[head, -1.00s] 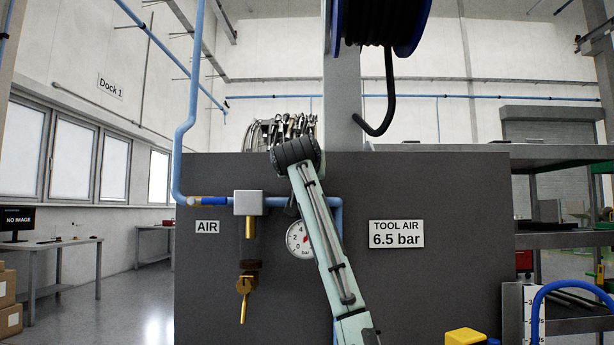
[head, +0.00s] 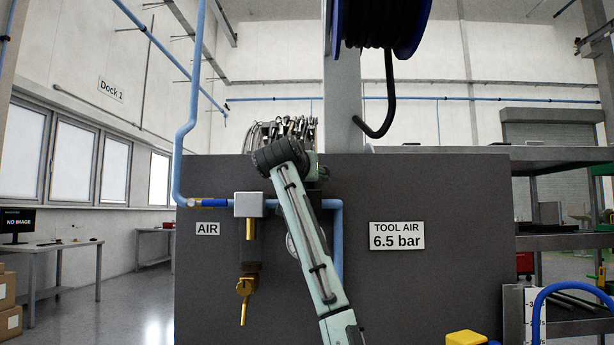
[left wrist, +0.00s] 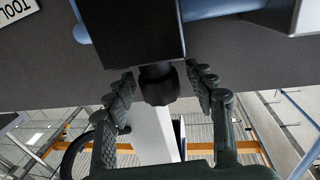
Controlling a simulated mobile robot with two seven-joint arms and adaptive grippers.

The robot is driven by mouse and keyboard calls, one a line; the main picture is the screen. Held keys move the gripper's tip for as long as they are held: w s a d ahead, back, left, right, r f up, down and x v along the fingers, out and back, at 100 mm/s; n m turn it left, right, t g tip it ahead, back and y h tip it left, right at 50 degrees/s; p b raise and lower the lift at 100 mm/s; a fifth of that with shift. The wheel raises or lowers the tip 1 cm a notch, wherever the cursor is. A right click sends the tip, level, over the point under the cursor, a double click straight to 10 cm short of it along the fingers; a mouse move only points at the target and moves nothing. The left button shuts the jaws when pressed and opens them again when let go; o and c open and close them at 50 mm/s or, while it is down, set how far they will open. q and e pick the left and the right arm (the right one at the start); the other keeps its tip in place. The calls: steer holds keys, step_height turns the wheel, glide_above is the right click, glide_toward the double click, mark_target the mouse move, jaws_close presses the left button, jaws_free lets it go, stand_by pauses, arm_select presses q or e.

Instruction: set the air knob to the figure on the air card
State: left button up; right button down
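The air card (head: 397,235) reads TOOL AIR 6.5 bar on the dark panel; part of it shows upside down in the left wrist view (left wrist: 15,10). In the left wrist view the black air knob (left wrist: 158,88) projects from a dark block (left wrist: 128,32). My left gripper (left wrist: 160,76) is open, with one finger on each side of the knob and a gap showing at both sides. In the head view my left arm hides the knob and gripper. Only the left edge of the pressure gauge (head: 291,245) shows, so its needle is hidden. My right gripper is not in view.
Left of my arm, a blue air pipe (head: 184,150) leads to a grey fitting (head: 248,204) with a brass valve (head: 244,287) below, beside the AIR label (head: 208,229). A hose reel (head: 380,25) hangs overhead. Metal shelving (head: 565,240) stands at the right.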

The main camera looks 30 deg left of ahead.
arm_select(q)
steer(key=v, duration=1.2)
stand_by(0.5)
